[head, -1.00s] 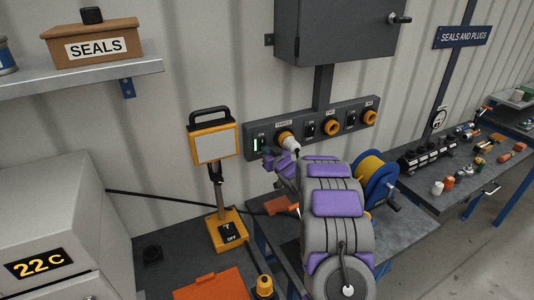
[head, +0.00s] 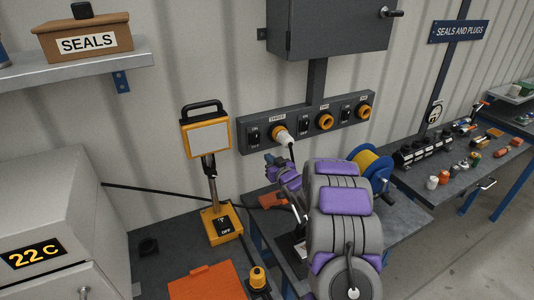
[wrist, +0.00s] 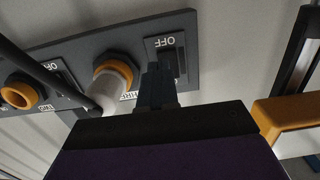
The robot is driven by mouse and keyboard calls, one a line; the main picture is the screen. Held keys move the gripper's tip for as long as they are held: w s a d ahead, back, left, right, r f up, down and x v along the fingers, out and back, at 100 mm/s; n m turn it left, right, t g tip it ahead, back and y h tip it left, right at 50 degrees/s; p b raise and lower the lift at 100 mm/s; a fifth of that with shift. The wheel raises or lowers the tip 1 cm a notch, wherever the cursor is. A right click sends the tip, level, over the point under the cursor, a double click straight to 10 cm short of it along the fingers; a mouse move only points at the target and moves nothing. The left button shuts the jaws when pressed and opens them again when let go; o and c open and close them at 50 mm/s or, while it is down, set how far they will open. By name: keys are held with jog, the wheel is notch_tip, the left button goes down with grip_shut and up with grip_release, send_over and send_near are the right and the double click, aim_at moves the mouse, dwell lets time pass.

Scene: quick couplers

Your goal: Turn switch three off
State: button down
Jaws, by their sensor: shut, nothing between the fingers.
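Switch three (head: 254,136) is at the left end of the grey wall panel (head: 305,130), left of the socket labelled THREE. It looks dark, with no green light. In the wrist view the switch (wrist: 178,60) sits under an upside-down OFF label, partly behind my fingers. A white plug (head: 282,136) is in socket three's orange ring. My gripper (head: 270,160) is shut and empty, just below the switch in the head view. In the wrist view my fingertips (wrist: 154,72) overlap the switch's lower left edge; contact cannot be told.
Sockets two (head: 325,122) and one (head: 364,111), with their dark switches, are further right. A yellow work lamp (head: 207,138) stands left of the panel. A blue reel with yellow hose (head: 368,165) is right of my arm. A black cable hangs from the plug.

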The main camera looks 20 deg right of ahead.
jog(key=s, duration=0.6)
jog(key=shift+s+f, duration=0.2)
jog(key=shift+s, duration=0.1)
jog(key=shift+a, duration=0.25)
jog(key=s+a+r+g, duration=0.2)
jog(key=s+a+g, duration=0.4)
jog(key=s, duration=1.1)
jog(key=s+a+r+g, duration=0.3)
jog(key=s+a+g, duration=0.3)
jog(key=s, duration=1.1)
jog(key=s+a+r+g, duration=0.3)
jog(key=s+a+g, duration=0.4)
jog(key=s, duration=1.1)
jog(key=a, duration=0.3)
jog(key=shift+a+r+h, duration=0.15)
jog(key=shift+r+h, duration=0.05)
jog(key=shift+h, duration=0.1)
